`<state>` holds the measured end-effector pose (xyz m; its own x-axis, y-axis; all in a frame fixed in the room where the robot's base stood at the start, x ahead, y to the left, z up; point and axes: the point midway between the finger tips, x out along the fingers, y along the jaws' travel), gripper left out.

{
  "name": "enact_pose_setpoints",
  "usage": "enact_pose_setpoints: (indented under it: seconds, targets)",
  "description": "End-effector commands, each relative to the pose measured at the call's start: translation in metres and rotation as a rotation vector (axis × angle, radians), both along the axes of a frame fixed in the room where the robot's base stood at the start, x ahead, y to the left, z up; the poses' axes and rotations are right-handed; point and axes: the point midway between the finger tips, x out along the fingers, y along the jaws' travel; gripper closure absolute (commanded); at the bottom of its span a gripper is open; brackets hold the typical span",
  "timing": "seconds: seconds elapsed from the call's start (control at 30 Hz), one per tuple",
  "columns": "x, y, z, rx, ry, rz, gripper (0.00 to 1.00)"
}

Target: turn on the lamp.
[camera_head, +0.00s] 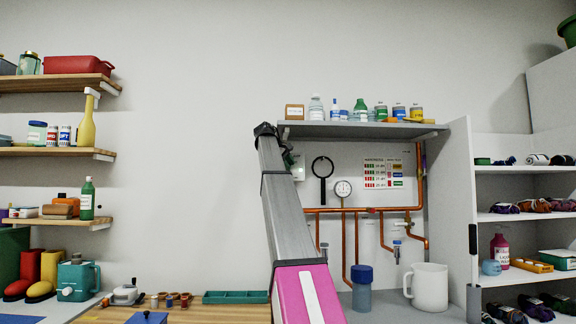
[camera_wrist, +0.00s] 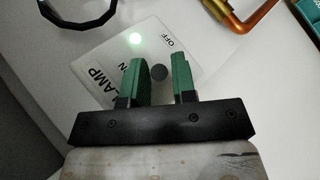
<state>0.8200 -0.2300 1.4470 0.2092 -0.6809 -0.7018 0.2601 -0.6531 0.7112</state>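The lamp switch is a white plate (camera_wrist: 112,48) marked LAMP, ON and OFF, seen in the wrist view. A small green light (camera_wrist: 136,39) glows on it. A dark round spot (camera_wrist: 159,72) on the plate shows between the fingers; I cannot tell if it is a knob or a button. My gripper (camera_wrist: 160,62) is open and empty, its two green fingers apart in front of the plate. Contact is unclear. In the head view the plate (camera_head: 298,172) shows just right of my arm's upper end. The lamp itself cannot be made out.
A grey shelf (camera_head: 350,130) with bottles is above the plate. A black ring-shaped tool (camera_head: 322,178), a gauge (camera_head: 343,188) and copper pipes (camera_head: 357,210) are to the right. A blue-lidded vessel (camera_head: 362,290) and white jug (camera_head: 429,288) stand below.

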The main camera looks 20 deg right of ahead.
Motion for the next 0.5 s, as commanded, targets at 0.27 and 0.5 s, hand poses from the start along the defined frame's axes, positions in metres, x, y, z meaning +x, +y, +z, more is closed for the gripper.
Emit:
enact_pose_setpoints:
  seconds: [0.27, 0.5]
  targets:
    - [-0.001, 0.003, 0.003, 0.000, -0.002, 0.000, 0.75]
    - [-0.009, 0.030, 0.021, 0.000, -0.001, 0.004, 0.75]
